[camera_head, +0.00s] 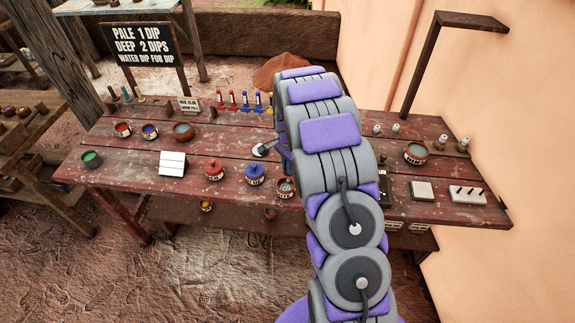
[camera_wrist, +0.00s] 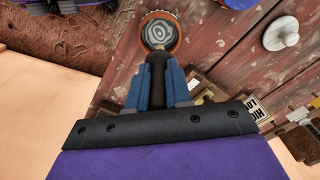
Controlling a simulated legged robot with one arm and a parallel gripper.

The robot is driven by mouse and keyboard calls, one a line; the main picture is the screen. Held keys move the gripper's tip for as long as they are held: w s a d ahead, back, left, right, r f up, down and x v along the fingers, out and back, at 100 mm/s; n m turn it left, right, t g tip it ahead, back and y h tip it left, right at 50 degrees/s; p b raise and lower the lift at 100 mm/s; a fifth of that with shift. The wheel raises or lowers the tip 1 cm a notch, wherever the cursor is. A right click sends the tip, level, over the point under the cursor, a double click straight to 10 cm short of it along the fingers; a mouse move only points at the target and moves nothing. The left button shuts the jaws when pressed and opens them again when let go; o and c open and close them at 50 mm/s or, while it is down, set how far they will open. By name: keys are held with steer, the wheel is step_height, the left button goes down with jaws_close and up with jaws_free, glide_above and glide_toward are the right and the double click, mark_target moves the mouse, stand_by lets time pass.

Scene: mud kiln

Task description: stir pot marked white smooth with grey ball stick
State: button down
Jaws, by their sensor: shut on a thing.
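A small brown pot (camera_head: 286,187) with grey, swirled contents stands near the table's front edge; the writing on its label is too small to read. It also shows in the wrist view (camera_wrist: 175,44), straight ahead of my gripper. My gripper (camera_wrist: 160,68) has its two blue fingers shut on a dark stick (camera_wrist: 158,82) that points towards the pot's mouth. The stick's ball end is not clear, and I cannot tell whether it touches the contents. A pale round lid with a knob (camera_wrist: 282,33) lies beside the pot; it also shows in the head view (camera_head: 263,149).
A red-lidded pot (camera_head: 213,170) and a blue-lidded pot (camera_head: 255,174) stand left of the swirled pot. A brown bowl (camera_head: 415,153) and a grey block (camera_head: 423,191) are on the right. My arm hides the table's middle.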

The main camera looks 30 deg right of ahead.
mark_target(285, 173)
steer(key=shift+a+r, duration=0.3)
steer(key=shift+a, duration=0.65)
steer(key=shift+d+f, duration=0.1)
steer(key=shift+d, duration=1.05)
steer(key=shift+a, duration=0.65)
steer(key=shift+d+f, duration=0.3)
steer(key=shift+f, duration=0.55)
steer(key=shift+a+f, duration=0.45)
steer(key=shift+f, duration=1.2)
